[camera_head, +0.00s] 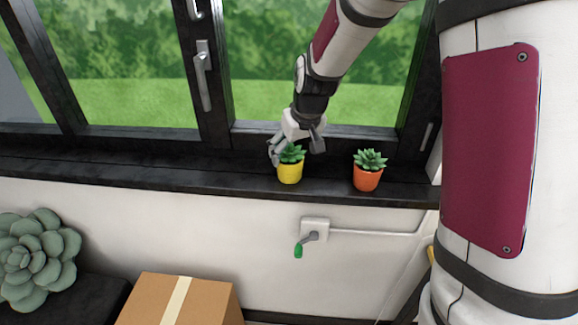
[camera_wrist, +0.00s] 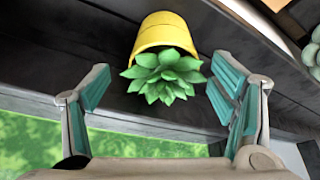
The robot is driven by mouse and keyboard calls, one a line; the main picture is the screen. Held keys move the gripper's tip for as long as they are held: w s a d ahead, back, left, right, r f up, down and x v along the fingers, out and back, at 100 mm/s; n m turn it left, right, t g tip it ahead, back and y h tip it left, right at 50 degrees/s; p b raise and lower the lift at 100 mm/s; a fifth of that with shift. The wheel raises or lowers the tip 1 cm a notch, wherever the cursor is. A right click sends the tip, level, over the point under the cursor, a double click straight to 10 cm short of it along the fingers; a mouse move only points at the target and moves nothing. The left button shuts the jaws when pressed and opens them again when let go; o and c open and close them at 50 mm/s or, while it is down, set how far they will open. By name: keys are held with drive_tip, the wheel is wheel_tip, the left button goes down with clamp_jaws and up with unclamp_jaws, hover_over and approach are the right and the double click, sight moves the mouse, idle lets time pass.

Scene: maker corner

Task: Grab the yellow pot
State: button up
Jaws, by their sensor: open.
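The yellow pot (camera_head: 290,173) holds a green succulent and stands upright on the dark window sill. My gripper (camera_head: 296,150) is above it, with its fingers around the height of the succulent's leaves. In the wrist view the yellow pot (camera_wrist: 163,33) shows at the top middle, with its leaves pointing toward me. My gripper (camera_wrist: 162,95) is open there, one teal-padded finger on each side of the plant. There are visible gaps between the pads and the leaves. The pot is not held.
An orange pot (camera_head: 367,178) with a succulent stands on the sill (camera_head: 220,178) to the right. The window frame and handle (camera_head: 203,75) are behind. A crank (camera_head: 312,236) is on the wall below. A cardboard box (camera_head: 205,300) and a large succulent (camera_head: 38,255) are at lower left.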

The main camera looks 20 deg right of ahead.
sight(290, 160)
drive_tip(key=shift+a+p+x, duration=0.2)
drive_tip(key=shift+p+x, duration=0.3)
drive_tip(key=shift+x, duration=2)
drive_tip(key=shift+r, duration=0.1)
drive_tip(key=shift+c, duration=0.6)
drive_tip(key=c, duration=1.3)
